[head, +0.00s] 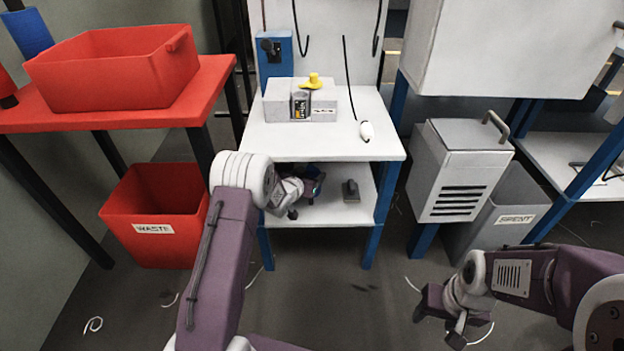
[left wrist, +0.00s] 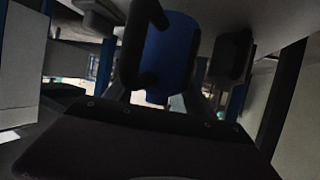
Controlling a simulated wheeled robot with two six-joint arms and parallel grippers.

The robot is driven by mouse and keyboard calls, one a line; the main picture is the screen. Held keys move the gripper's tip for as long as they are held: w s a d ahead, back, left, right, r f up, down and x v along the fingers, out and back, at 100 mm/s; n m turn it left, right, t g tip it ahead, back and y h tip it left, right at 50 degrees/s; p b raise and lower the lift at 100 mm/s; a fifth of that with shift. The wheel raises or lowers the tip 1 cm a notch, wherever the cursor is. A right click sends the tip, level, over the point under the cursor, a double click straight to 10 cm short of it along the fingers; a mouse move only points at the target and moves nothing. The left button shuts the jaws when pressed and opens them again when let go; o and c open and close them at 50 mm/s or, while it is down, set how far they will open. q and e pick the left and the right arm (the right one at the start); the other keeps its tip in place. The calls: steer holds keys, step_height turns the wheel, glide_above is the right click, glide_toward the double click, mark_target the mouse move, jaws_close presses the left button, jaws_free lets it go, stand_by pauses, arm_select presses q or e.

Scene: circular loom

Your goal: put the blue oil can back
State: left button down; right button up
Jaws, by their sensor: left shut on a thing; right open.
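The blue oil can (left wrist: 172,55) stands out as a blue rounded body between two dark fingers in the left wrist view. In the head view only a little blue of the can (head: 311,171) shows past the gripper, under the white table top. My left gripper (head: 306,187) is shut on the can, in the space above the table's lower shelf (head: 325,211). The can's base is hidden, so I cannot tell whether it touches the shelf. My right gripper (head: 440,318) is open and empty, low above the floor at the right.
A dark block (head: 351,190) sits on the lower shelf right of the can. The white table top (head: 270,138) overhangs it, with blue legs at its corners. A grey box (head: 278,101) stands on top. Red waste bin (head: 150,245) is left; grey spent bin (head: 490,235) is right.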

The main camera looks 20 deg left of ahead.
arm_select(q)
steer(key=shift+w, duration=0.7)
steer(key=f+b, duration=0.4)
steer(key=shift+w+d, duration=0.1)
steer(key=shift+w, duration=0.1)
steer(key=shift+r, duration=0.35)
steer(key=shift+f, duration=0.2)
steer(key=shift+c, duration=1.5)
jaws_free()
